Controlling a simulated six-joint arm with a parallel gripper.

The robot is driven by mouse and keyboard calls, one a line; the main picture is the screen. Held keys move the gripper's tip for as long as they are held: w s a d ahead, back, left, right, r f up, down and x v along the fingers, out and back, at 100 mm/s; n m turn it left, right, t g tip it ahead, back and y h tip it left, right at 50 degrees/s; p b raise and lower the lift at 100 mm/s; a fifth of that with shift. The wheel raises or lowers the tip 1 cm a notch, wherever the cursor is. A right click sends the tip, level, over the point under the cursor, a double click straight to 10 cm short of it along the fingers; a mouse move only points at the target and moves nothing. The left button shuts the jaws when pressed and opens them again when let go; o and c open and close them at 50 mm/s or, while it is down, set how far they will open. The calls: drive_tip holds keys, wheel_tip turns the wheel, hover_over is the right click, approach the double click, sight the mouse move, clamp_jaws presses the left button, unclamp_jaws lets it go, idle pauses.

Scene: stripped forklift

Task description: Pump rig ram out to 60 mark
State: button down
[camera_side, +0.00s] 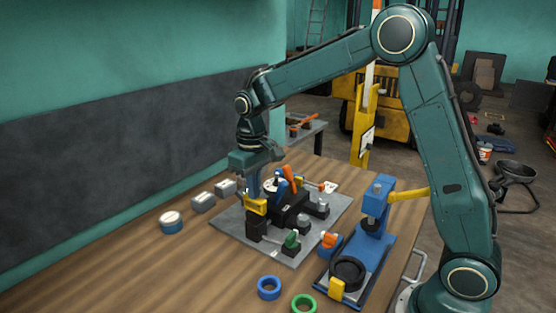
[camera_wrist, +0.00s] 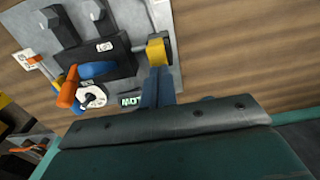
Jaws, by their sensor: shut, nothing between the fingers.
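The rig is a grey base plate (camera_side: 325,232) on the wooden bench with black blocks on it; it also shows in the wrist view (camera_wrist: 125,14). A lever with an orange grip and blue part (camera_side: 290,180) stands up from the rig; its grip (camera_wrist: 68,88) shows in the wrist view. Beside it is a round white dial (camera_wrist: 91,97). A yellow block (camera_side: 256,206) sits at the rig's left side. My gripper (camera_side: 252,192) points down, shut and empty, with its blue fingers (camera_wrist: 157,76) close to the yellow block; contact is unclear. I cannot read the ram's scale.
A blue press-like stand (camera_side: 378,240) is right of the rig. Blue (camera_side: 269,288) and green (camera_side: 304,303) rings lie in front. A blue-and-white tin (camera_side: 171,222) and grey blocks (camera_side: 203,203) stand left. The bench's front left is clear. A yellow forklift (camera_side: 385,125) is behind.

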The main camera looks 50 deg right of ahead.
drive_tip(key=shift+f, duration=1.3)
drive_tip(key=shift+r, duration=2.6)
drive_tip(key=shift+f, duration=0.2)
drive_tip(key=shift+f, duration=0.9)
drive_tip(key=shift+r, duration=1.1)
drive_tip(key=shift+r, duration=0.15)
drive_tip(key=shift+r, duration=2.35)
